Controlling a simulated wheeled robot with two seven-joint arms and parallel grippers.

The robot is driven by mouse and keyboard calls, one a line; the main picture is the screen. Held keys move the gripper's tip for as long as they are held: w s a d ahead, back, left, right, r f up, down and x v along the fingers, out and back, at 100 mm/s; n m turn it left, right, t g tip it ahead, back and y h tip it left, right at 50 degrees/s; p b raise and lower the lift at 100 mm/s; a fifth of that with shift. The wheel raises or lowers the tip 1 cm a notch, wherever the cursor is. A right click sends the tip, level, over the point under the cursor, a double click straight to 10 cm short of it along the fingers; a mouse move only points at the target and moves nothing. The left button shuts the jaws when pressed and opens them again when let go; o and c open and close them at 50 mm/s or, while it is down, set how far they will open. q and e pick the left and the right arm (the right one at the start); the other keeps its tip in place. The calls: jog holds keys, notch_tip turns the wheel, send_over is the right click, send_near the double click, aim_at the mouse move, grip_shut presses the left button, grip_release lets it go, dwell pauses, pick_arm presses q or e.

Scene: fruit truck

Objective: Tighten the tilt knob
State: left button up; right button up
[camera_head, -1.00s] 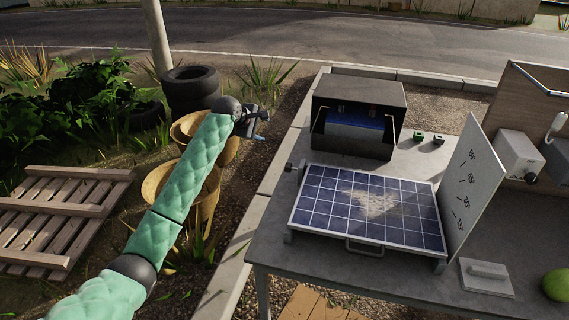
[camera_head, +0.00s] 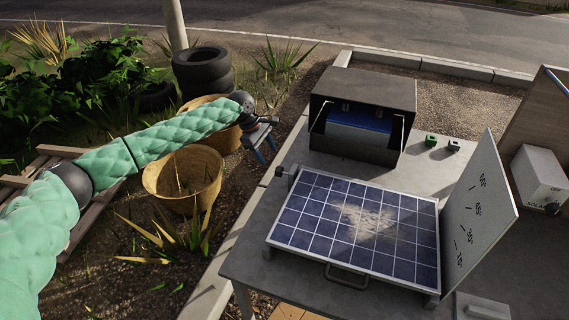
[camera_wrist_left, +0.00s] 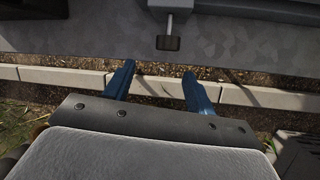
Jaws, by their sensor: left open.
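The tilt knob (camera_head: 280,171) is a small dark grey knob on the left side of the solar panel (camera_head: 350,222). In the left wrist view the knob (camera_wrist_left: 168,43) shows at the end of a short light shaft, beyond the fingertips. My left gripper (camera_head: 268,160) has blue fingers and is open and empty, just left of the knob and apart from it. In the left wrist view the two fingers of my left gripper (camera_wrist_left: 158,75) are spread wide, with the knob roughly in line with the gap. My right gripper is not in view.
The panel lies on a grey table (camera_head: 250,262) beside an upright angle-scale board (camera_head: 478,215). A dark box (camera_head: 362,92) stands behind it. Small green (camera_head: 431,140) and dark (camera_head: 453,146) blocks lie to its right. Wicker baskets (camera_head: 183,180) stand below my left arm.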

aim_at(283, 173)
pick_arm(q)
jog(key=shift+n, duration=0.7)
jog(key=d+f, duration=0.1)
jog(key=s+f+p, duration=0.1)
jog(key=f, duration=0.1)
jog(key=d+f+p, duration=0.1)
jog(key=shift+s+d+f, duration=0.2)
jog(key=shift+d+f, duration=0.15)
jog(key=shift+p+x, duration=0.4)
jog(key=shift+x, duration=0.6)
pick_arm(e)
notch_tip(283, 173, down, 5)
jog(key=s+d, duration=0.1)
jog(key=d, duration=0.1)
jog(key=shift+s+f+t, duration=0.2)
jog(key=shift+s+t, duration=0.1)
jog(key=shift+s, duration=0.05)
pick_arm(q)
jog(key=c, duration=1)
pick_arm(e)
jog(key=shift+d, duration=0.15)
